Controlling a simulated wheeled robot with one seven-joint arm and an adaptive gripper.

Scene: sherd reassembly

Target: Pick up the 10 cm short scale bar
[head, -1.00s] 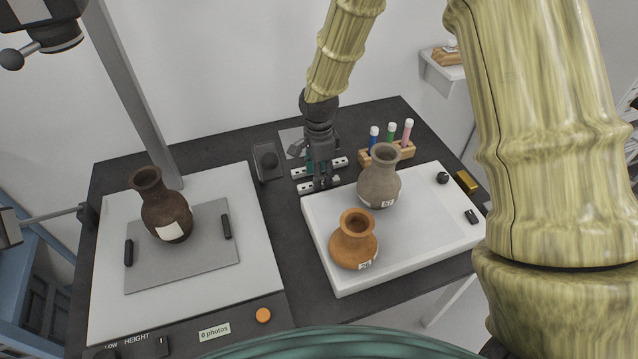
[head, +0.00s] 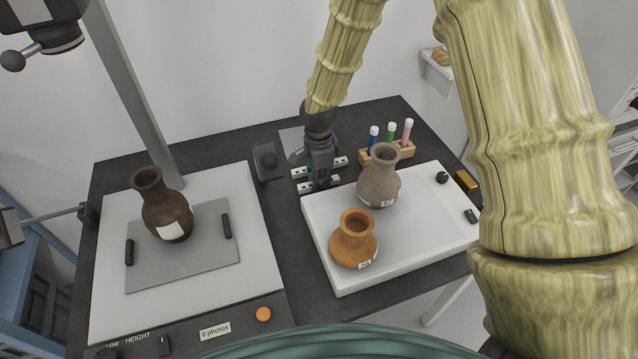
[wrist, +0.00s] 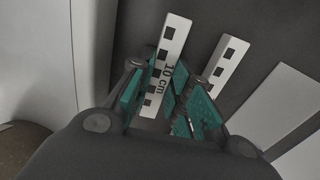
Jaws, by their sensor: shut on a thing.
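The 10 cm scale bar (wrist: 174,45) is a flat white strip with black squares and "10 cm" print. In the head view it is the nearer of two bars (head: 304,188), just behind the white light panel. My gripper (wrist: 160,100) is shut on this bar, its teal pads at both sides of it. In the head view my gripper (head: 320,185) points down over the bar's middle and hides part of it. The bar appears still at table level; I cannot tell whether it is lifted.
A second scale bar (wrist: 228,62) lies close beside, roughly parallel. The white light panel (head: 430,235) carries a grey-brown vase (head: 379,180) and an orange pot (head: 353,243). A wooden rack (head: 400,152) with coloured markers stands right. A dark box (head: 267,162) stands left.

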